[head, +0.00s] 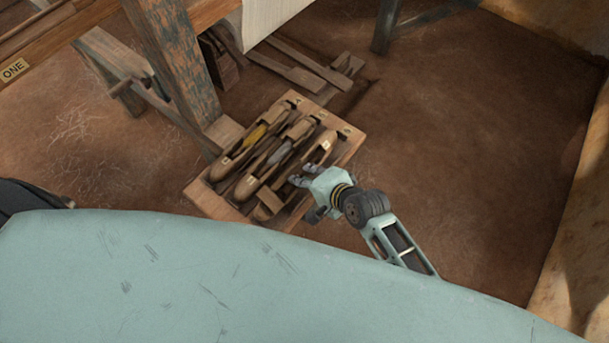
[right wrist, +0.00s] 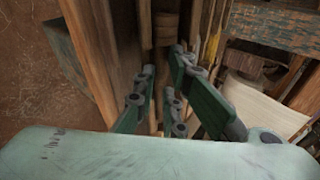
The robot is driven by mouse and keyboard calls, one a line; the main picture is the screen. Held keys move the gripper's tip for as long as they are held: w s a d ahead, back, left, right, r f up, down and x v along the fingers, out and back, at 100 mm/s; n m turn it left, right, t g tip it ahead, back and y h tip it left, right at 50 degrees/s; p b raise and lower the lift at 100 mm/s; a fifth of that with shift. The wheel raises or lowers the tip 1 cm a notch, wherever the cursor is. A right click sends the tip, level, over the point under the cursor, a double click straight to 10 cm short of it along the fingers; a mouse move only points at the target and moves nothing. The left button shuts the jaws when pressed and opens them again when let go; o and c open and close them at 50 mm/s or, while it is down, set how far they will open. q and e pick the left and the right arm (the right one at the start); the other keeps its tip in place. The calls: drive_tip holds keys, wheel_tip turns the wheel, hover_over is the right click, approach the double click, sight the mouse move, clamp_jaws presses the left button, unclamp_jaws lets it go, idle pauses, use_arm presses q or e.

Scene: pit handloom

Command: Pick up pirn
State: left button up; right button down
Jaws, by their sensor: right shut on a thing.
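A wooden tray (head: 342,146) on the earth floor holds wooden shuttles in slots. A yellow-wound pirn (head: 256,135) lies in the left shuttle. A grey-wound pirn (head: 280,153) lies in the middle shuttle (head: 247,187). My right gripper (head: 297,178) is low over the tray's right slot, below the right shuttle's pale end (head: 323,146). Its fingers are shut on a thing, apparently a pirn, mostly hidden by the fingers. In the right wrist view my gripper (right wrist: 168,92) points down among the wooden slot walls. My left gripper is out of view.
A worn loom post (head: 172,62) stands just behind and left of the tray. White cloth (head: 268,20) hangs behind it, above wooden treadles (head: 297,66). The floor (head: 460,150) to the right is clear up to a wall (head: 582,205).

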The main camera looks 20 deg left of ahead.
drive_tip(key=r, duration=0.3)
drive_tip(key=shift+s+d+r, duration=0.1)
drive_tip(key=shift+s+d, duration=0.05)
drive_tip(key=shift+d, duration=0.25)
drive_tip(key=s+d+r, duration=0.2)
drive_tip(key=d+r, duration=0.5)
drive_tip(key=d, duration=0.3)
drive_tip(key=shift+s+d+b, duration=0.25)
drive_tip(key=shift+s+b, duration=0.1)
drive_tip(key=shift+s, duration=0.05)
drive_tip(key=c, duration=2.4)
unclamp_jaws()
drive_tip(key=shift+c, duration=0.2)
drive_tip(key=o, duration=1.9)
